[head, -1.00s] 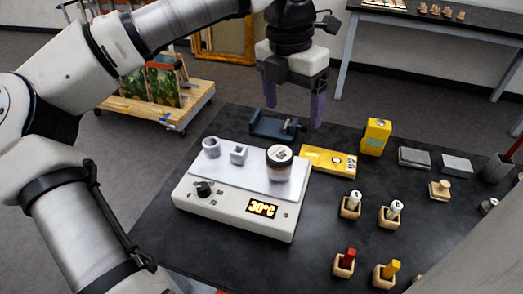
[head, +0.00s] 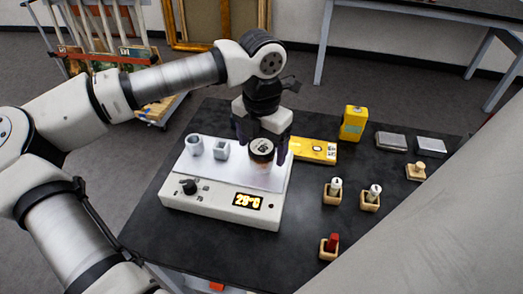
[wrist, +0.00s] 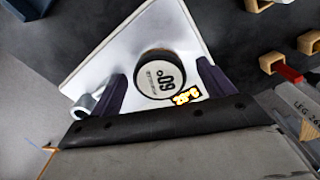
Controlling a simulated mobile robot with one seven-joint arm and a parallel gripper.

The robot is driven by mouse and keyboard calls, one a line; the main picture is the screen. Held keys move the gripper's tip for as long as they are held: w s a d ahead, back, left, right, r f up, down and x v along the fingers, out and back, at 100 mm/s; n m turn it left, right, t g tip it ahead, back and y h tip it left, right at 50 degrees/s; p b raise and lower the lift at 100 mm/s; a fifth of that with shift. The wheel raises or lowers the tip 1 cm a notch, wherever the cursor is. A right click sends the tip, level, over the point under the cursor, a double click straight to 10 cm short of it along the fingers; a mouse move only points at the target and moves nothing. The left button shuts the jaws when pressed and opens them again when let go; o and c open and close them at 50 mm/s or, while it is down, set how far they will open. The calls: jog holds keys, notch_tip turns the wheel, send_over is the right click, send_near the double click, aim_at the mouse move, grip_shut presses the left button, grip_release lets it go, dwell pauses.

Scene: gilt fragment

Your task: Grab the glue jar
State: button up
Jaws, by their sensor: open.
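The glue jar (head: 261,150) stands upright on the white hot plate (head: 215,203), towards its right side. My gripper (head: 262,144) is low over the hot plate and points down at the jar. It is open, with one dark purple finger on each side of the jar. In the wrist view the jar shows between the fingers, with a gap on both sides. The jar's lower body is partly hidden.
A yellow flat box (head: 314,150) lies right behind the jar, near a yellow upright box (head: 352,123).

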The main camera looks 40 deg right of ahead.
jog(key=shift+f, duration=1)
jog(key=c, duration=1.3)
